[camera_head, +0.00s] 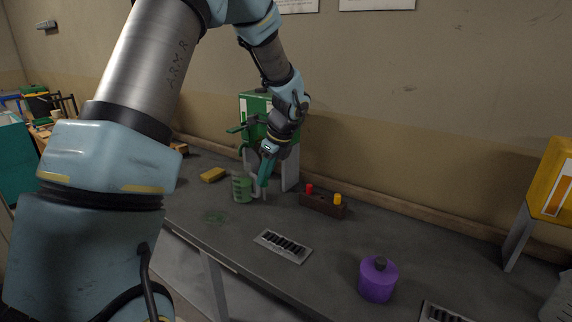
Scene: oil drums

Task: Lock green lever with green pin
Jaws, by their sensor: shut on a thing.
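The green dispenser box (256,104) stands against the wall at the back of the bench. Its green lever (238,128) sticks out to the left. My gripper (260,194) points down in front of the box's stand, just right of a clear beaker (242,188) with green contents. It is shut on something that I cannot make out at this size. I cannot pick out the green pin. A dark block (322,205) to the right holds a red pin (309,188) and a yellow pin (337,199), with no green one visible in it.
A purple bottle (377,281) stands at the front right. A yellow dispenser (553,180) is at the far right. A yellow sponge-like block (212,174) lies left of the beaker. A grate (283,246) is set in the bench. The bench between block and bottle is clear.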

